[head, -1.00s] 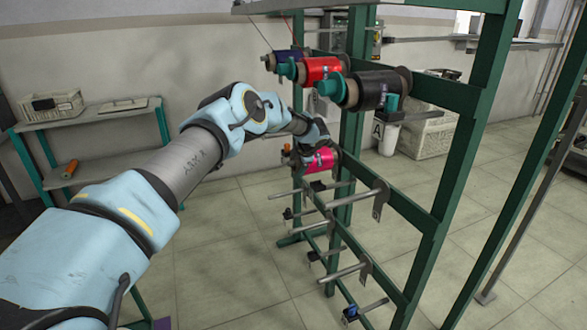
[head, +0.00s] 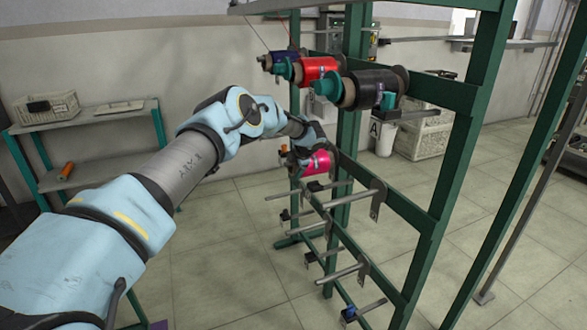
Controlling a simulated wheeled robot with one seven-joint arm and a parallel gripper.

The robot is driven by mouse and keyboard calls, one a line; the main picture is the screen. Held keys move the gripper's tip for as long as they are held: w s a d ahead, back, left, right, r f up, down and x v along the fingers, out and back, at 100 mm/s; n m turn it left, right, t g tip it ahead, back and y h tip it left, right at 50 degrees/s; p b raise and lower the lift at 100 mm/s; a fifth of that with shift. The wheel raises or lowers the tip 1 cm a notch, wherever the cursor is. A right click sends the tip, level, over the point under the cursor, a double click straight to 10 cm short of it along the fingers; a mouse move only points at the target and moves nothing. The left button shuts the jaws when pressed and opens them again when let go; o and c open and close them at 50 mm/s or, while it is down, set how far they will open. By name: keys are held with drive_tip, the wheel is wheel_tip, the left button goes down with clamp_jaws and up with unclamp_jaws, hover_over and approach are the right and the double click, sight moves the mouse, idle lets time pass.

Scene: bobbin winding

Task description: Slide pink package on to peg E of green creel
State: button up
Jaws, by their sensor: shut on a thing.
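The pink package (head: 318,162) is in the middle of the head view, at the left upright of the green creel (head: 428,225). It lies below the row of loaded packages and above the bare pegs. My gripper (head: 298,157) is at the left end of the package, shut on it. The fingers are small and partly hidden by my wrist. I cannot tell whether the package is around a peg or just in front of one. No letter for peg E is legible.
Red (head: 318,68), black (head: 370,88) and dark blue (head: 284,60) packages sit on the upper pegs, close above my wrist. Several bare pegs (head: 350,200) stick out below. A shelf (head: 95,117) with a basket stands at left. The floor between is clear.

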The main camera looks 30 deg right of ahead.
drive_tip(key=o, duration=1.5)
drive_tip(key=shift+s, duration=0.1)
drive_tip(key=b+v, duration=0.2)
drive_tip(key=v, duration=0.5)
drive_tip(key=shift+r, duration=0.35)
